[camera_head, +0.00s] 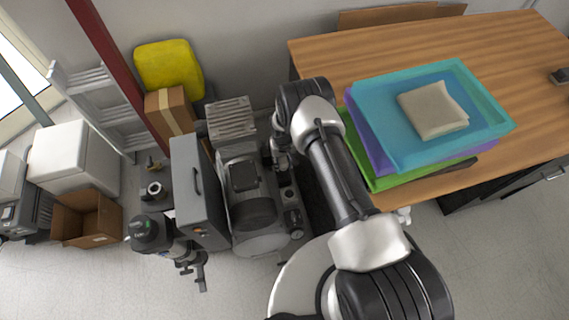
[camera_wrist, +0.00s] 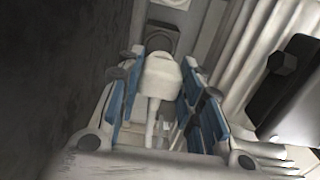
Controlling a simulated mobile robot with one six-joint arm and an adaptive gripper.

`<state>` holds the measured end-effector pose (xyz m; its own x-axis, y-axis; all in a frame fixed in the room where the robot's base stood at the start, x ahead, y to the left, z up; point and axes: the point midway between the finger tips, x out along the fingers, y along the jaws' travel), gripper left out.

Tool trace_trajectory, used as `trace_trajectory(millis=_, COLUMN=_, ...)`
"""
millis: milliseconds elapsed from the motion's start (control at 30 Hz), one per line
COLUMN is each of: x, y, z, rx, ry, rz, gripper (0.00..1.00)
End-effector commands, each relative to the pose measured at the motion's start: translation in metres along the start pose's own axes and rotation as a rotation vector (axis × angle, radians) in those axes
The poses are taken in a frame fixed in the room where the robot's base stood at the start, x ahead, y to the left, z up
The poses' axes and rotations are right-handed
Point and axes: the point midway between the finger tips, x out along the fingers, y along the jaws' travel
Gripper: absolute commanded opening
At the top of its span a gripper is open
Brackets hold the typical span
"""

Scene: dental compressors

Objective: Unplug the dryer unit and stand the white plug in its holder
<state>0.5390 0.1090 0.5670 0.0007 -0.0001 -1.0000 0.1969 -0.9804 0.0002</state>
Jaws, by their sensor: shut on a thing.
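The white plug (camera_wrist: 161,72) is between the blue-padded fingers of my gripper (camera_wrist: 162,88) in the wrist view, with its white cord running down from it. The gripper is shut on it. A grey socket box with a dark round face (camera_wrist: 159,37) is just beyond the plug's far end. I cannot tell whether the plug still touches it. In the head view my gripper (camera_head: 282,160) is low beside the grey compressor machine (camera_head: 247,178), and the plug is hidden there. I cannot pick out the plug's holder for certain.
A tall grey case (camera_head: 196,190) stands left of the machine. A wooden table (camera_head: 330,62) with stacked trays (camera_head: 372,105) is on the right, close to my arm. Bare floor shows at the front left.

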Motion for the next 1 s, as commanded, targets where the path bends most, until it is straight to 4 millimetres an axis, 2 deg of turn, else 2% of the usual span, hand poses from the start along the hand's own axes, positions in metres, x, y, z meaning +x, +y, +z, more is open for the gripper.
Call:
trace_trajectory(millis=267, x=0.016, y=0.0, z=-0.001, rx=-0.002, ry=-0.001, rz=0.0, gripper=0.09)
trace_trajectory(millis=633, x=0.051, y=0.0, z=-0.001, rx=-0.002, ry=0.0, rz=0.0, gripper=0.09)
trace_trajectory(millis=1000, x=0.054, y=0.0, z=0.0, rx=-0.002, ry=0.0, rz=0.0, gripper=0.09)
